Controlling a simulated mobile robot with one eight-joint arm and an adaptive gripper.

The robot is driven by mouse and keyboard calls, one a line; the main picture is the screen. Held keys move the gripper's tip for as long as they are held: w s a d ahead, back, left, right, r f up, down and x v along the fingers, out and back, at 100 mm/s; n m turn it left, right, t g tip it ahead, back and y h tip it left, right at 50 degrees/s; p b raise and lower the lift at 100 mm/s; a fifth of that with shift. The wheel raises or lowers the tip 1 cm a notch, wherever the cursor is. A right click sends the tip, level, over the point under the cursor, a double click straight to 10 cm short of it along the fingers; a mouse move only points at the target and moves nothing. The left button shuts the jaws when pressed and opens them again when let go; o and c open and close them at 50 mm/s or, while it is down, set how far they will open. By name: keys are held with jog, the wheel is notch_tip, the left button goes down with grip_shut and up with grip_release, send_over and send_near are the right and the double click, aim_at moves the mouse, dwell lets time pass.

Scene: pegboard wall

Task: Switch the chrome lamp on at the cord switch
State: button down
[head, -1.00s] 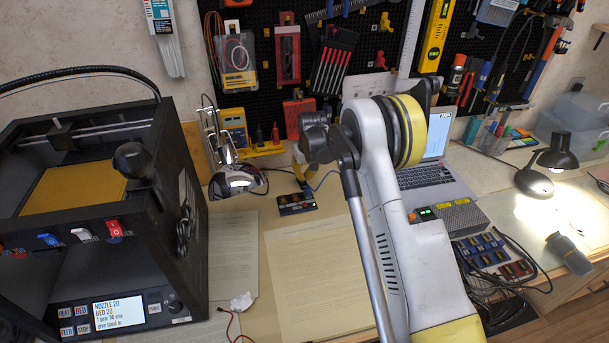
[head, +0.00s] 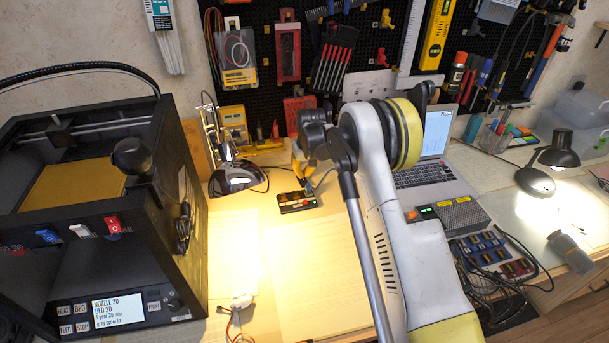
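The chrome lamp (head: 235,178) stands on the bench right of the printer, its shiny head tilted down. Bright light falls on the bench in front of it. Its dark cord (head: 262,187) runs right toward my gripper; I cannot make out the cord switch. My gripper (head: 299,168), with yellow parts, is low behind my arm, just above a small dark box with coloured buttons (head: 299,202). My arm covers much of the gripper, so its fingertips and any contact are unclear.
A black 3D printer (head: 95,215) fills the left. A laptop (head: 425,178), a grey box (head: 450,213) and a lit black desk lamp (head: 560,158) stand right. A pegboard (head: 350,45) with tools hangs behind.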

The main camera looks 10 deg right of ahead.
jog(key=shift+r, duration=0.1)
jog(key=shift+r, duration=0.3)
jog(key=s+p+v, duration=0.2)
jog(key=p+v, duration=0.3)
jog(key=v, duration=0.8)
jog(key=shift+f, duration=0.25)
jog(key=shift+d, duration=0.15)
